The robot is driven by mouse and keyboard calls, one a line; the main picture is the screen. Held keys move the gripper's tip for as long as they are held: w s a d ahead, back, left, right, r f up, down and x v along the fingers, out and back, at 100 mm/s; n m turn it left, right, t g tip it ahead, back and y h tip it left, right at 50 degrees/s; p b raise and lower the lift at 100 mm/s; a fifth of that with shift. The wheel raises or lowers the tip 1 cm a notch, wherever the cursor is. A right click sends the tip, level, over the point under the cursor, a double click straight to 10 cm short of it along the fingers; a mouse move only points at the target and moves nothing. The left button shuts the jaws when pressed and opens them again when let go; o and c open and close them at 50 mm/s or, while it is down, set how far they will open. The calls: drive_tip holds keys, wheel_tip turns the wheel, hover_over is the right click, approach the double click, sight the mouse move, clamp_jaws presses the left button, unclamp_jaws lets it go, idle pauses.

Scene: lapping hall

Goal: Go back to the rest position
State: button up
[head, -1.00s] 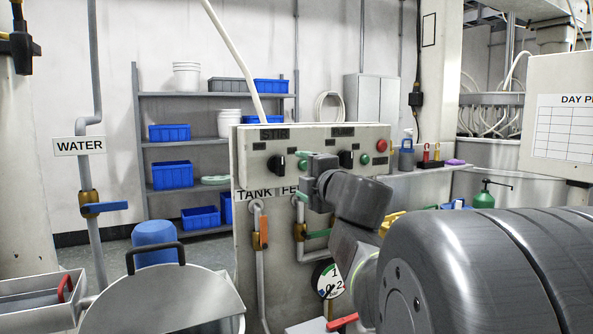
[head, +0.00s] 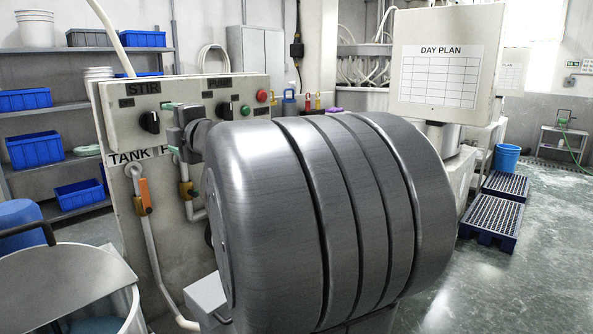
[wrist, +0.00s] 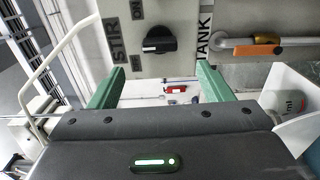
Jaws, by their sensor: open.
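My gripper (wrist: 158,88) shows in the wrist view as two green fingers spread wide, with nothing between them. It faces the control panel (wrist: 187,30), where a black STIR knob (wrist: 155,38) lies beyond and above the fingers. In the head view my arm covers the middle, and part of my gripper (head: 176,128) shows beside the panel (head: 130,97), close to the STIR knob (head: 149,122). Whether it touches the panel is hidden.
A pipe with an orange-handled valve (head: 143,196) runs down the panel. A white tank (head: 75,285) stands at the lower left. Shelves with blue bins (head: 35,149) are behind. Blue slatted platforms (head: 492,212) lie at the right, with open floor (head: 520,280) in front.

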sight(156, 123)
drive_tip(key=x, duration=0.9)
drive_tip(key=shift+w+a, duration=0.1)
drive_tip(key=shift+w, duration=0.05)
